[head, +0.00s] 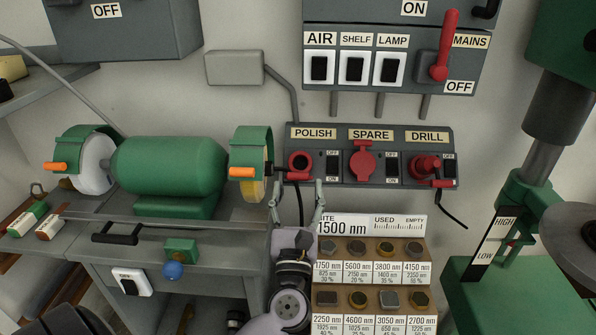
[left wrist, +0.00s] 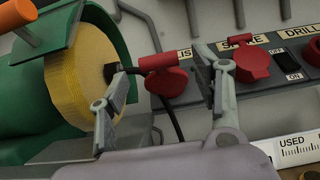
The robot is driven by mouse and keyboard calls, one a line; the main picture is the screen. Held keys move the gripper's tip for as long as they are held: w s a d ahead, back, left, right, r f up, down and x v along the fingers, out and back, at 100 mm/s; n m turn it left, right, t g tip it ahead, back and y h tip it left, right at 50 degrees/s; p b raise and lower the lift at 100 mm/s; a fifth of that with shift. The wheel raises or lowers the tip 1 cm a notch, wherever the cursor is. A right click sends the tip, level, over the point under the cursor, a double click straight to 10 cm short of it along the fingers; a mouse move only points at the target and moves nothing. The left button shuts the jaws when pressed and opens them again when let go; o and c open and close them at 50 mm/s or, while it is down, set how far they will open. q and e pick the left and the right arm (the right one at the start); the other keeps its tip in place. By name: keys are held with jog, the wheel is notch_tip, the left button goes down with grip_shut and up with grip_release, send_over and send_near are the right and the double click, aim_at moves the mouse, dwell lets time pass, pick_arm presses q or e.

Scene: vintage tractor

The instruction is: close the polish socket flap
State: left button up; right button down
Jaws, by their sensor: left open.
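The polish socket (head: 300,161) is a red ring with a dark opening under the POLISH label. Its red flap (head: 298,176) stands open at the lower edge, seen nearly edge-on in the head view. In the left wrist view the red flap (left wrist: 167,82) shows as a disc with a red bar above it, between my fingers and beyond them. My left gripper (head: 297,197) is open and empty, just below the socket, fingers pointing up at it. It also shows in the left wrist view (left wrist: 160,103). I see no contact with the flap. My right gripper is not in view.
The spare socket (head: 362,163) is covered by its red flap. A filter rack (head: 415,228) stands below right. A black cable (head: 300,207) hangs beneath the polish socket.

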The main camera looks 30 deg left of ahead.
aim_at(299, 177)
pick_arm(q)
jog(key=shift+p+x, duration=0.3)
jog(key=shift+x, duration=1.45)
jog(key=shift+c, duration=0.5)
